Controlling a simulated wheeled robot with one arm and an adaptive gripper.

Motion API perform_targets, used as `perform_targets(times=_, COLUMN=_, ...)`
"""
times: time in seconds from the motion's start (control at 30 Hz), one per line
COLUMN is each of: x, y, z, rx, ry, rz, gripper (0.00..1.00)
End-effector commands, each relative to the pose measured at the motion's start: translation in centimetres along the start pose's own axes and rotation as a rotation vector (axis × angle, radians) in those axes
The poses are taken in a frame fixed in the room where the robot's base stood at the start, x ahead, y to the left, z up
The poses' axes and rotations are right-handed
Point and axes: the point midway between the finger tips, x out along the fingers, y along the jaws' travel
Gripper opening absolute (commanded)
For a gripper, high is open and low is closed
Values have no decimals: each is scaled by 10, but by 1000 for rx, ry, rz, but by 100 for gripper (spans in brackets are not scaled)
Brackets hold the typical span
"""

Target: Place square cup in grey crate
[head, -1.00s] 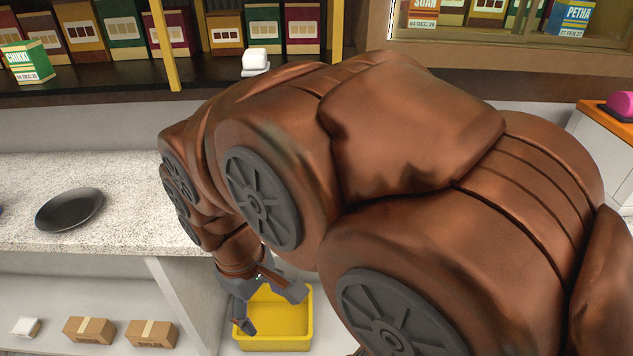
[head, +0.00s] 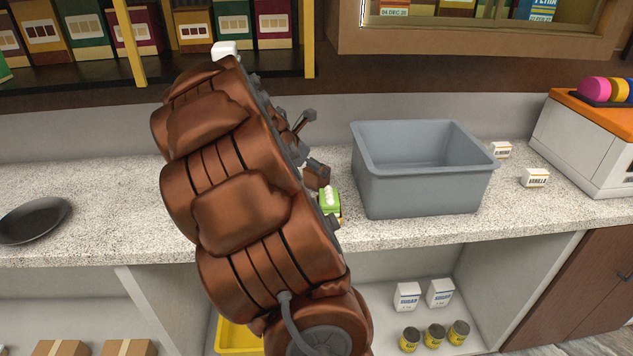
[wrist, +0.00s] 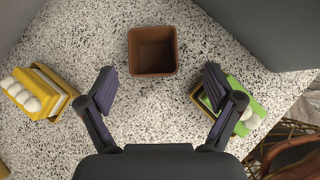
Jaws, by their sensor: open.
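The square cup (wrist: 152,62) is brown, open-topped and upright on the speckled counter. It is centred ahead of my gripper in the wrist view. In the head view, part of the cup (head: 316,177) shows beside my arm. My gripper (wrist: 158,88) is open and empty, its two fingers spread wider than the cup, with the cup beyond the fingertips. The gripper also shows partly in the head view (head: 308,140). The grey crate (head: 430,190) stands on the counter right of the cup and looks empty where its inside shows. Its wall (wrist: 265,30) fills the wrist view's upper right.
A green box of white sweets (wrist: 243,112) lies by the right finger, partly hidden by it. A yellow box of white sweets (wrist: 38,92) is at the left. A dark plate (head: 33,220) sits on the counter's left. Small white boxes (head: 535,178) stand right of the crate.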

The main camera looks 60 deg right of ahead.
Motion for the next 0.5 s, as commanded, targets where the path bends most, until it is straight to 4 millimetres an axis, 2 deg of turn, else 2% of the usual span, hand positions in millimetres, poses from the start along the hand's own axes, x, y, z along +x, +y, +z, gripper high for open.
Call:
perform_targets(times=0.3, x=28, y=1, z=3, rx=-27, ry=-5, rz=-5, gripper=91)
perform_targets(times=0.5, x=37, y=3, z=4, rx=-25, ry=-6, rz=-2, gripper=91)
